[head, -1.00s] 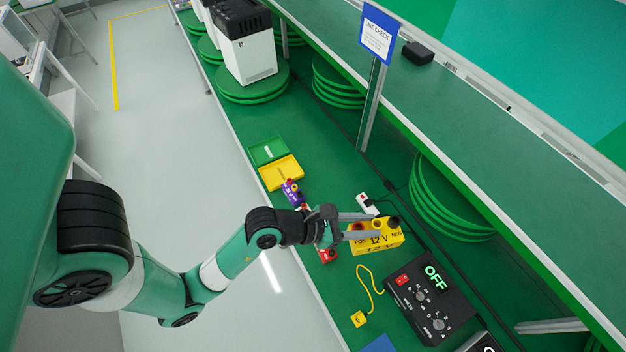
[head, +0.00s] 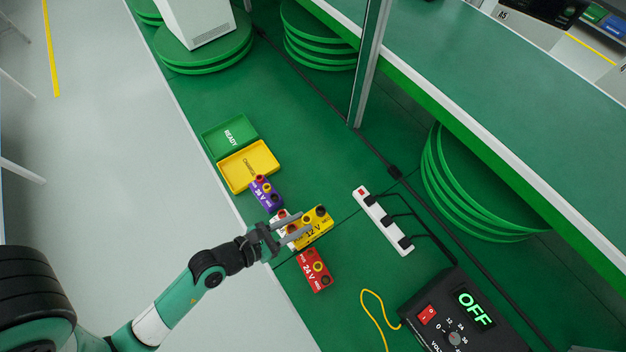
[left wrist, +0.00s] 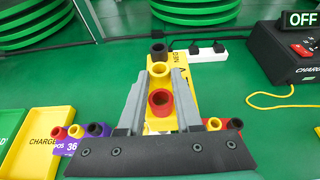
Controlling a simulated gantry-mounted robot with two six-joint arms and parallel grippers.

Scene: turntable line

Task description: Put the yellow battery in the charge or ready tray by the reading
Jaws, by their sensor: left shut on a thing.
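My left gripper (head: 300,222) is shut on the yellow 12 V battery (head: 322,232), with a finger on each side of it. In the left wrist view the battery (left wrist: 182,82) sits between the fingers, terminals up. My right gripper is not in view.
A purple 36 V battery (head: 266,193) stands between the yellow tray and my gripper. A red 24 V battery (head: 314,270) stands just below the held battery. A white power strip (head: 383,222) with cables and a yellow lead (head: 372,318) lie to the right.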

